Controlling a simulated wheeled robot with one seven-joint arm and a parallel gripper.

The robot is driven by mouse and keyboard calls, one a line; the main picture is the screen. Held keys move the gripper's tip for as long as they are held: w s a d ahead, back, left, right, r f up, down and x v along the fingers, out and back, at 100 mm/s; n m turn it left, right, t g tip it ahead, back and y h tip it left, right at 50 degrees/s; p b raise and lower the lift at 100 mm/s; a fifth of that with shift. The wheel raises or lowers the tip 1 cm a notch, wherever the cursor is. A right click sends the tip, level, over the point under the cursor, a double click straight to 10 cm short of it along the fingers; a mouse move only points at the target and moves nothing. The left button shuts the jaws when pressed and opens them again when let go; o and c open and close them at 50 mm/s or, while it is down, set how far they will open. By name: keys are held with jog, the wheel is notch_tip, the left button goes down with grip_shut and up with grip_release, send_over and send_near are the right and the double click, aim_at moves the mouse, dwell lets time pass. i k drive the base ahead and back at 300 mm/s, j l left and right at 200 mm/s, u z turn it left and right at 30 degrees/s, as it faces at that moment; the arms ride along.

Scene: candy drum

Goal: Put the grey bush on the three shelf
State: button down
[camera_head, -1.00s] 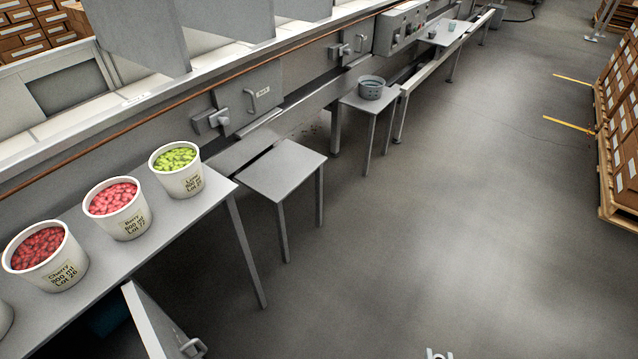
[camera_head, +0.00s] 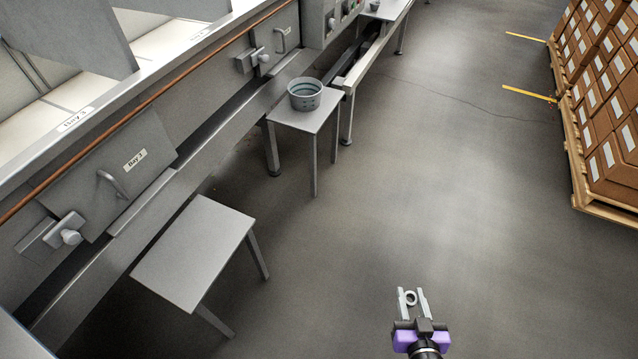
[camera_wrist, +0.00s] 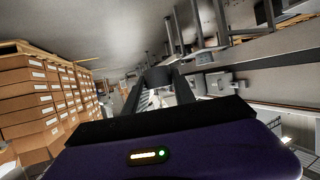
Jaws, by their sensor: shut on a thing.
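My gripper (camera_head: 411,298) is at the bottom of the head view, above open floor. It is shut on a small grey ring, which looks like the grey bush (camera_head: 410,299). In the wrist view a dark round piece (camera_wrist: 158,76) shows between the finger ends, probably the same bush. A hatch door (camera_head: 95,180) at the left has a label that seems to read "Bay 3". A small grey table (camera_head: 195,252) stands in front of it.
Stacked brown boxes (camera_head: 610,120) stand on a pallet (camera_head: 592,190) at the right. The floor (camera_head: 430,170) between is clear. A long grey machine (camera_head: 200,110) runs along the left.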

aim_at(193, 245)
jog(key=i+u, duration=0.2)
jog(key=i, duration=0.2)
jog(key=i+l+u, duration=0.45)
jog(key=i, duration=0.3)
jog(key=j+u, duration=0.1)
jog(key=u, duration=2)
